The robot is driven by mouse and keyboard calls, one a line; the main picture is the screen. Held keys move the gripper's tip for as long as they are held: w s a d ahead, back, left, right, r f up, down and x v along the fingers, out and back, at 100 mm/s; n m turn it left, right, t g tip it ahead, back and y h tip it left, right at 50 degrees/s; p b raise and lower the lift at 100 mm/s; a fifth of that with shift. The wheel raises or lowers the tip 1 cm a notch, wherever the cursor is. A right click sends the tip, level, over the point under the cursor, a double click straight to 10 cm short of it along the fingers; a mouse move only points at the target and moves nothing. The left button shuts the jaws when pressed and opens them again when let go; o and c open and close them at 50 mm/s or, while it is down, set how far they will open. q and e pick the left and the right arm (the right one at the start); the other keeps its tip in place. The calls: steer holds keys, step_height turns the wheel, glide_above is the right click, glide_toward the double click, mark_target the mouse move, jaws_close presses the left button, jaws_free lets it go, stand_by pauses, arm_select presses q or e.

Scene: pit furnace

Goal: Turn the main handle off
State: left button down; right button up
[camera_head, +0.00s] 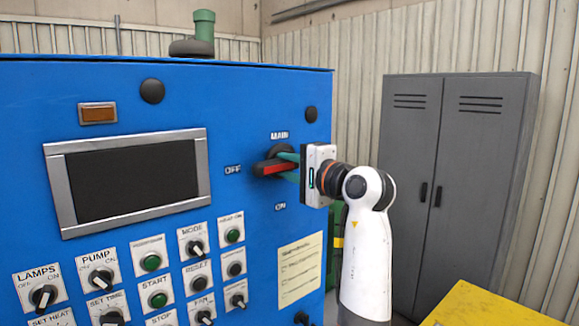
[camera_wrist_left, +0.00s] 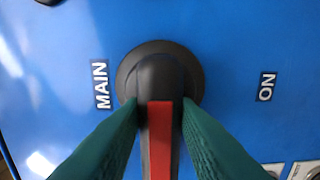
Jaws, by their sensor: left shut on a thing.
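The main handle (camera_head: 272,167) is a black rotary switch with a red lever face on the blue panel. Its lever points left, toward the OFF label (camera_head: 233,169), away from the ON label (camera_head: 280,206) below. My left gripper (camera_head: 284,166) is shut on the lever, one teal finger on each side. In the left wrist view the handle (camera_wrist_left: 160,85) runs straight down from its round black base between the teal fingers (camera_wrist_left: 160,112). The MAIN label (camera_wrist_left: 101,85) is left of it and the ON label (camera_wrist_left: 265,87) right. My right gripper is not in view.
The blue panel carries a dark screen (camera_head: 130,181), several knobs and buttons, and a yellowish notice (camera_head: 300,268). A grey cabinet (camera_head: 453,180) stands behind to the right. A yellow surface (camera_head: 490,308) is at the lower right.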

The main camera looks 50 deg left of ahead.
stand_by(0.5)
arm_select(q)
steer(key=c, duration=1.1)
jaws_free()
steer(key=shift+w, duration=0.1)
steer(key=shift+d+f, duration=0.1)
steer(key=shift+d, duration=0.1)
steer(key=d+b, duration=0.2)
steer(key=d, duration=0.2)
steer(key=d+b, duration=0.2)
steer(key=d, duration=0.1)
steer(key=s+d+b, duration=0.1)
steer(key=d+b, duration=0.1)
steer(key=d, duration=0.2)
steer(key=shift+d+b, duration=0.3)
steer(key=shift+w, duration=0.1)
